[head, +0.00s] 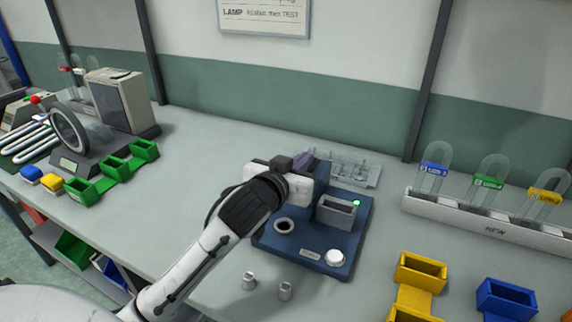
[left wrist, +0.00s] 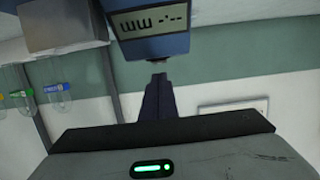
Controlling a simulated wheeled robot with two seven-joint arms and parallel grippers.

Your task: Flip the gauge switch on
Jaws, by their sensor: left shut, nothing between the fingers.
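The left wrist view is upside down. It shows a blue gauge box (left wrist: 155,45) with a display (left wrist: 148,22) showing dashes and a unit mark. My left gripper (left wrist: 158,82) is shut and empty, its dark fingers pointing at the gauge's edge. A small dark part (left wrist: 159,65), perhaps the switch, sits at the fingertips; I cannot tell whether they touch. In the head view my left gripper (head: 310,163) is over the back of a blue station (head: 350,250), and my arm hides part of it. The gauge is not clearly seen there. My right gripper is not in view.
The station carries a grey box (head: 338,212) with a green light, a ring (head: 284,226) and a white button (head: 334,258). A clear rack (head: 352,172) stands behind. A white lamp holder (head: 480,225) and yellow bin (head: 420,272) are right.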

